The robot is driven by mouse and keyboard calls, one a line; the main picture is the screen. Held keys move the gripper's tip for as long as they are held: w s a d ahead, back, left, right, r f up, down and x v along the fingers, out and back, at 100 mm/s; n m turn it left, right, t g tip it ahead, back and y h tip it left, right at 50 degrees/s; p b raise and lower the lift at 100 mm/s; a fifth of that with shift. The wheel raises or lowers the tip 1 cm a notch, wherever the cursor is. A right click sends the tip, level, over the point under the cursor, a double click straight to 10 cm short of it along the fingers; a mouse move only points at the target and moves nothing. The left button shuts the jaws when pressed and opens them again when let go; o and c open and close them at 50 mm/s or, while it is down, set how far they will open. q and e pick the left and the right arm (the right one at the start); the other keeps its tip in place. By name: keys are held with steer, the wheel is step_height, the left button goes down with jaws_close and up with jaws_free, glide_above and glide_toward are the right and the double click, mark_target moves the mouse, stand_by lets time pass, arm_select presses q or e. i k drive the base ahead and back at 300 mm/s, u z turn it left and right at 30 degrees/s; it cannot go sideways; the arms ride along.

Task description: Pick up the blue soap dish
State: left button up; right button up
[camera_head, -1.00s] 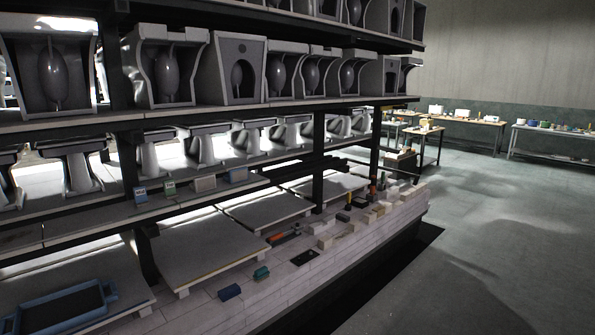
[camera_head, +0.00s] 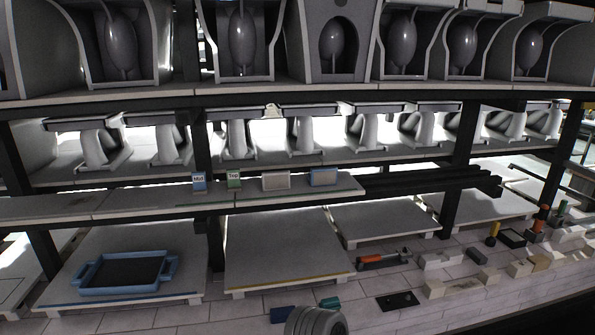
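A small blue rectangular piece with a paler front (camera_head: 323,178) stands on the narrow middle shelf, right of a similar off-white piece (camera_head: 276,181). It looks like the blue soap dish, but it is too small to be sure. A dark blue block (camera_head: 282,314) also lies on the brick deck at the bottom, partly hidden by a grey ribbed part that looks like my arm. Neither gripper's fingers show in the head view.
A blue sign (camera_head: 199,181) and a green sign (camera_head: 234,180) stand left of the dishes. Dark posts and loaded shelves of grey ware rise around. A blue handled tray (camera_head: 85,273) sits lower left. A teal block (camera_head: 329,303) and several bricks lie on the deck. The board (camera_head: 285,250) is bare.

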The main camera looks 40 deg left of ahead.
mark_target(319, 177)
steer(key=u, duration=0.9)
steer(key=i, duration=0.8)
steer(key=u, duration=0.85)
